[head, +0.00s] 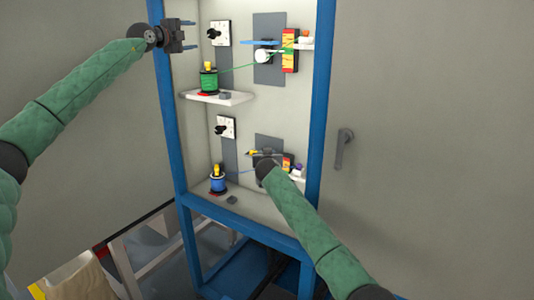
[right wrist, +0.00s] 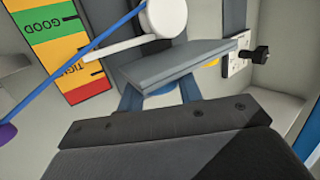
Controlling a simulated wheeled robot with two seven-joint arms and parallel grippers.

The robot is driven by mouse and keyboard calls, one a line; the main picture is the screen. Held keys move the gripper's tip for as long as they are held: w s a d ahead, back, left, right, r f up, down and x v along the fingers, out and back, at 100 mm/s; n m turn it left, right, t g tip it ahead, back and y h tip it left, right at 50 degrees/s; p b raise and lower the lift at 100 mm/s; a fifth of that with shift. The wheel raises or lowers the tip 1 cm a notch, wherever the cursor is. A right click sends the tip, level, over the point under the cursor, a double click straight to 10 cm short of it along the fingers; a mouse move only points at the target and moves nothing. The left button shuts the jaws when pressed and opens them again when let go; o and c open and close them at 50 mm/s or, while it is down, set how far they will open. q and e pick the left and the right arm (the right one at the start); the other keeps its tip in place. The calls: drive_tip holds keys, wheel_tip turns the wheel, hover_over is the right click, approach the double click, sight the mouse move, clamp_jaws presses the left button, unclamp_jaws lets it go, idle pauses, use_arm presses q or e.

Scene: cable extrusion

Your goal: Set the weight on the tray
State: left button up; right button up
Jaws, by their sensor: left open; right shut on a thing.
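Whether the weight touches the tray cannot be told. My left gripper (head: 189,34) is open and empty, high at the cabinet's left post.
The blue-framed cabinet holds a green spool (head: 208,81) above and a blue spool (head: 217,183) below. Small grey pieces lie near each spool. A white roller (right wrist: 165,16), a blue cable (right wrist: 85,52) and a coloured gauge (right wrist: 62,42) are close to my right gripper.

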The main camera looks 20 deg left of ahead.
drive_tip(key=shift+f, duration=1.15)
drive_tip(key=o, duration=1.2)
drive_tip(key=shift+s, duration=0.15)
drive_tip(key=v, duration=1.1)
drive_tip(key=shift+s+d, duration=0.15)
drive_tip(key=shift+s, duration=0.15)
drive_tip(key=shift+s, duration=0.1)
drive_tip(key=shift+s+a+r, duration=0.2)
drive_tip(key=shift+s+a, duration=0.05)
drive_tip(key=shift+s, duration=0.7)
drive_tip(key=shift+s+a+r, duration=0.2)
drive_tip(key=shift+s+a, duration=0.1)
drive_tip(key=shift+s, duration=0.6)
drive_tip(key=shift+s+a+r, duration=0.2)
drive_tip(key=shift+s+a, duration=0.05)
drive_tip(key=shift+s, duration=0.7)
